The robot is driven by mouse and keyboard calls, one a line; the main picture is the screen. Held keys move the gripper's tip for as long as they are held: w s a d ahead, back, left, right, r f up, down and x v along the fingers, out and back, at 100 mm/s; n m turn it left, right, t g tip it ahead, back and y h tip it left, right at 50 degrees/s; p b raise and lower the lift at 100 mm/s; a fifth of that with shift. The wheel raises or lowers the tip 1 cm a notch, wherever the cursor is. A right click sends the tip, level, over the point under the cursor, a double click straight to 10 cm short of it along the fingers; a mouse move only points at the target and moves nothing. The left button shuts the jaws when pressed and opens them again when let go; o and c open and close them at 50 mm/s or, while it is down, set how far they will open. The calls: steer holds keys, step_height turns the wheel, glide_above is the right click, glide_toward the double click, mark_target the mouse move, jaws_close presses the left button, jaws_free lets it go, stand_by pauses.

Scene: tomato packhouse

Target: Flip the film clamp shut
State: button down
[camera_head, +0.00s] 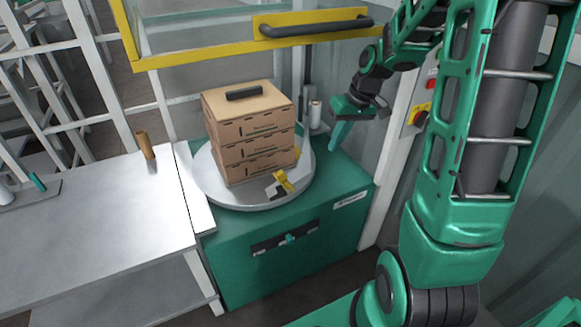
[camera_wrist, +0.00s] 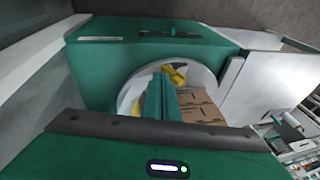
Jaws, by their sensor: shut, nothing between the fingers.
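The film clamp (camera_head: 283,181) is a small yellow and dark piece at the front edge of the round grey turntable (camera_head: 230,197). Its yellow part looks tilted up, but it is too small to be sure how far it stands open. In the wrist view the yellow clamp (camera_wrist: 174,76) shows just beyond my fingertips, partly hidden by them. My gripper (camera_head: 334,147) is shut and empty, its teal fingers pointing down to the right of the turntable, apart from the clamp. The shut fingers also show in the wrist view (camera_wrist: 161,92).
Stacked cardboard boxes (camera_head: 252,148) stand on the turntable, above a green base (camera_head: 320,225). A yellow-framed guard with a black handle (camera_head: 315,28) is above. A white roll (camera_head: 315,115) stands behind. A steel table (camera_head: 90,235) is left; a button panel (camera_head: 420,115) is right.

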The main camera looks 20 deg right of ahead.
steer(key=w+a+f+n+t+y, duration=0.1)
steer(key=w+f+y, duration=0.1)
steer(key=w+f, duration=0.3)
steer(key=w, duration=0.4)
steer(key=shift+w+f+n, duration=0.4)
steer(key=a+x, duration=0.2)
steer(key=x, duration=1.1)
steer(key=shift+s+a+r, duration=0.35)
steer(key=shift+s+r, duration=0.05)
steer(key=shift+r, duration=0.05)
